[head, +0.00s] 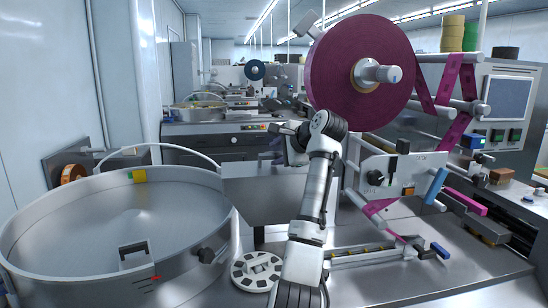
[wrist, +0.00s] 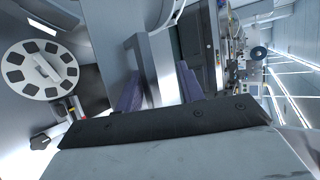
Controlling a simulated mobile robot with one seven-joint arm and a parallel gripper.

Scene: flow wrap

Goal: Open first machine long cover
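My gripper (head: 278,148) is above and behind this panel, partly hidden by my own wrist. In the wrist view my gripper (wrist: 160,92) has its two purple fingers apart. A grey angled handle bar (wrist: 145,68) reaches in between them, nearer the left finger. A gap shows on the right finger's side. Contact with the left finger cannot be told.
The large steel bowl (head: 130,215) fills the left. A big magenta film roll (head: 350,68) and a control plate (head: 400,175) stand close right of my arm. A round disc with holes (head: 257,271) sits low by my arm. Another machine (head: 215,142) stands behind.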

